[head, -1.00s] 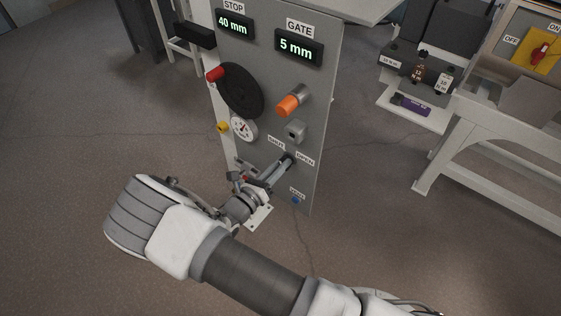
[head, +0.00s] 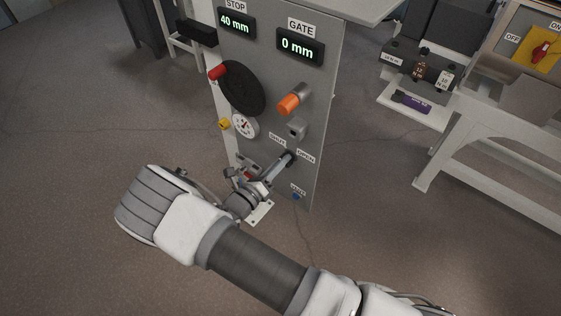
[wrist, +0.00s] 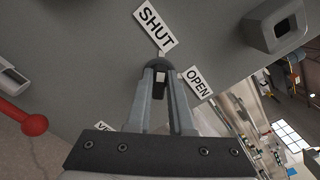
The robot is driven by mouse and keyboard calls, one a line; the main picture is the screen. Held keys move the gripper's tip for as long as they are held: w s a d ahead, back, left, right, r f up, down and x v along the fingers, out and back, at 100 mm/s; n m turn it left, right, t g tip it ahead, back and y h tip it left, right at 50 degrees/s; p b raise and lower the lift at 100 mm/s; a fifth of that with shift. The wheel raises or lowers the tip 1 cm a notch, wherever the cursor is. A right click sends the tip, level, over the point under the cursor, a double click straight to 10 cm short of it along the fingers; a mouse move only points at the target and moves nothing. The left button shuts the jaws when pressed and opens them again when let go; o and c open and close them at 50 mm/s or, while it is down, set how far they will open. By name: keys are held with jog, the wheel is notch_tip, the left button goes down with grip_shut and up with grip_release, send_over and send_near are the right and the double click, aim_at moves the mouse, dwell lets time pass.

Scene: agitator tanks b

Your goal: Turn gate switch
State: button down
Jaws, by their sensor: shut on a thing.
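The gate switch (wrist: 160,66) is a dark round knob on the grey panel (head: 280,75), between the SHUT label (wrist: 156,28) and the OPEN label (wrist: 197,83). My gripper (wrist: 162,88) is shut on the switch, and its fingers hide most of it. In the head view my gripper (head: 283,163) reaches the lower part of the panel, and the switch is mostly hidden there. In the wrist view the fingers point towards the SHUT label. The GATE display (head: 299,46) reads 0 mm. The STOP display (head: 236,22) reads 40 mm.
A black handwheel (head: 243,88) with a red handle, a white dial (head: 244,125) and an orange knob (head: 289,104) are on the panel above my gripper. A white-framed bench (head: 500,120) stands at the right.

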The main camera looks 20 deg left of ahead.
jog(key=c, duration=0.8)
grip_release()
jog(key=v, duration=1.7)
jog(key=shift+s+p, duration=0.2)
jog(key=shift+p, duration=0.1)
